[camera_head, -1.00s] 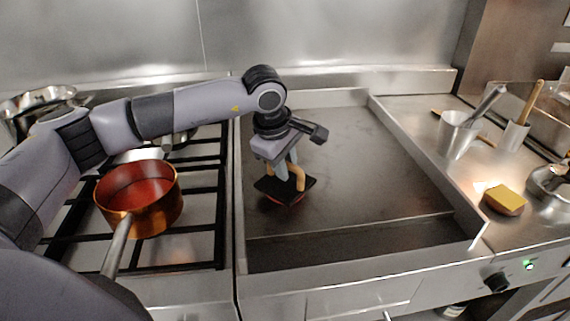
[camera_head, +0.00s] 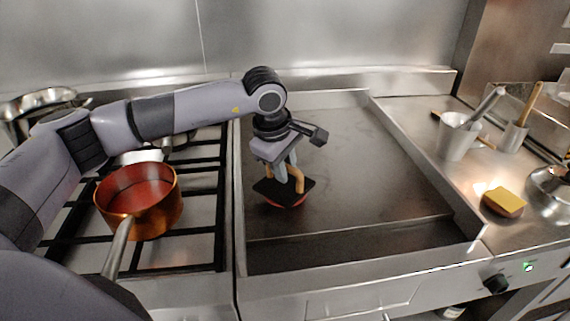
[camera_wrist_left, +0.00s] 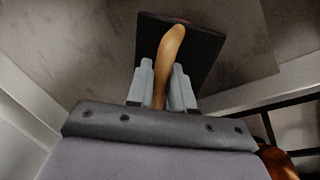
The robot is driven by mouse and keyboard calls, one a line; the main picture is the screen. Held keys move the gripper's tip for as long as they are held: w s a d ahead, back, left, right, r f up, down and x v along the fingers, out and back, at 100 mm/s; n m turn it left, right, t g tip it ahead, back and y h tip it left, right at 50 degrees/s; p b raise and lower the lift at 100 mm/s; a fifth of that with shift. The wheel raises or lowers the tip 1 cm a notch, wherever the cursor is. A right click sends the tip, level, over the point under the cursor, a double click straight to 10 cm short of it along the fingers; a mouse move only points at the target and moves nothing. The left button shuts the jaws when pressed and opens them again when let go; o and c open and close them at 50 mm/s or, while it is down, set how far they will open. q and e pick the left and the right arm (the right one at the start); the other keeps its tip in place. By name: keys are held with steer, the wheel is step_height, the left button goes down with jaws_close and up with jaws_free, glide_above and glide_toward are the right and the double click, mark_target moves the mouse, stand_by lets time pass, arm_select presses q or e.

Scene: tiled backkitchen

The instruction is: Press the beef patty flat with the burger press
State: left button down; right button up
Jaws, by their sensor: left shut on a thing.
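The burger press is a flat black plate (camera_head: 270,188) with a curved tan wooden handle (camera_head: 299,181). My left gripper (camera_head: 287,174) is shut on that handle and holds the press over the left part of the griddle. The red beef patty (camera_head: 291,204) shows as a thin rim under the near edge of the plate; most of it is hidden. The plate appears to rest on the patty. In the left wrist view the fingers (camera_wrist_left: 161,88) sit on both sides of the handle (camera_wrist_left: 170,58), above the black plate (camera_wrist_left: 205,45). My right gripper is not in view.
The griddle (camera_head: 370,160) is otherwise bare, with raised metal edges. A copper pot (camera_head: 150,215) stands on the stove grate to the left.

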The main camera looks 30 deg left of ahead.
arm_select(q)
steer(key=shift+w+r+p, duration=0.15)
steer(key=shift+r+p, duration=1.45)
steer(key=shift+r, duration=1.8)
steer(key=shift+f, duration=0.1)
